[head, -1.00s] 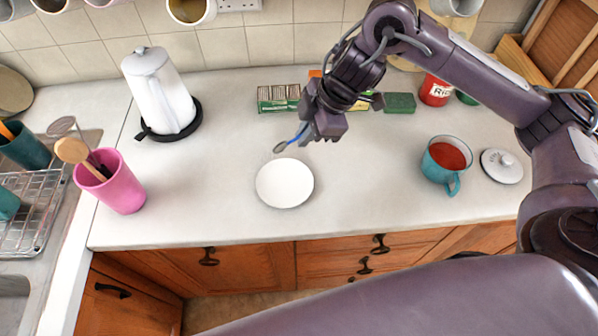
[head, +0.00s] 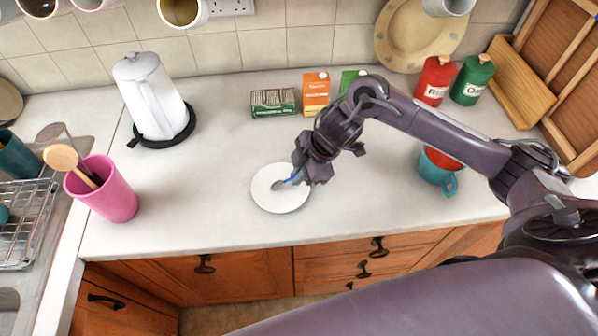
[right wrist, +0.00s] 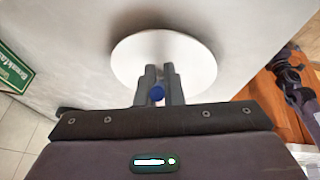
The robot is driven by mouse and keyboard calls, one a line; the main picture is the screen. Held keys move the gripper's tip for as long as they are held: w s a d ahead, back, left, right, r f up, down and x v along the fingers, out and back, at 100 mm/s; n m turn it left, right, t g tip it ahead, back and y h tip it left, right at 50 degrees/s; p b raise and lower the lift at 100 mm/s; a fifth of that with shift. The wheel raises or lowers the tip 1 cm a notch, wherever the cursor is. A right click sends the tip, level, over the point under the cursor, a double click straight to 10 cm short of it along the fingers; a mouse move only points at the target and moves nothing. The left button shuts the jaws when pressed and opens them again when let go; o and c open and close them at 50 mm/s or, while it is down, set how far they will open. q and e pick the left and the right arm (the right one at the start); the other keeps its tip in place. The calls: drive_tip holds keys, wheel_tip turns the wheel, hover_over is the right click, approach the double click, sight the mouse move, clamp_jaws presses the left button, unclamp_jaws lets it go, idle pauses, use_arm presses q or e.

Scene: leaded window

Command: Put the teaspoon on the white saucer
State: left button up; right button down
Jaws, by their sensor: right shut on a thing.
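The white saucer (head: 276,200) lies on the worktop near its front edge. My right gripper (head: 300,177) is shut on the teaspoon (head: 279,185), which has a blue handle and a metal bowl. The spoon's bowl shows over the saucer in the head view; I cannot tell whether it touches. In the right wrist view the gripper's fingers (right wrist: 160,88) close around the blue handle (right wrist: 156,93), with the saucer (right wrist: 190,60) beyond them. The spoon's bowl is hidden there.
A white kettle (head: 152,98) on a black base and a pink utensil cup (head: 110,195) stand to the left. Cartons (head: 316,92) and a green box (head: 272,103) stand behind the saucer. A teal mug (head: 437,174) is partly behind my right arm. The worktop left of the saucer is clear.

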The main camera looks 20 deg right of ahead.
drive_tip(key=c, duration=2)
unclamp_jaws()
drive_tip(key=shift+f, duration=0.15)
drive_tip(key=o, duration=0.4)
drive_tip(key=shift+o, duration=0.2)
